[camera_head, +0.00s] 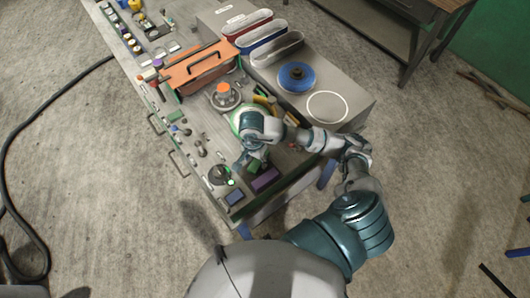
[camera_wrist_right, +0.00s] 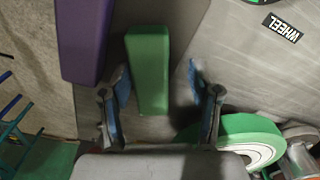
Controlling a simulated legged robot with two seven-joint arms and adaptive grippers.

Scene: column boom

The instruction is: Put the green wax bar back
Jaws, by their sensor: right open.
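The green wax bar (camera_wrist_right: 148,70) lies in the right wrist view between the two fingers of my right gripper (camera_wrist_right: 157,80), with a gap on each side. My right gripper is open, and the bar shows no contact with either finger. In the head view my right gripper (camera_head: 250,160) is above the near end of the bench, and a small part of the green bar (camera_head: 256,166) shows beside it; the wrist partly hides it. A purple bar (camera_wrist_right: 82,38) lies left of the green one, and it also shows in the head view (camera_head: 265,179). My left gripper is not in view.
A green-rimmed wheel (camera_wrist_right: 243,130) is close to the right finger. A WHEEL label (camera_wrist_right: 282,28) is on the grey surface. The bench also holds an orange toolbox (camera_head: 198,68), a blue disc (camera_head: 296,77), oval trays (camera_head: 277,48) and a dark blue block (camera_head: 235,197).

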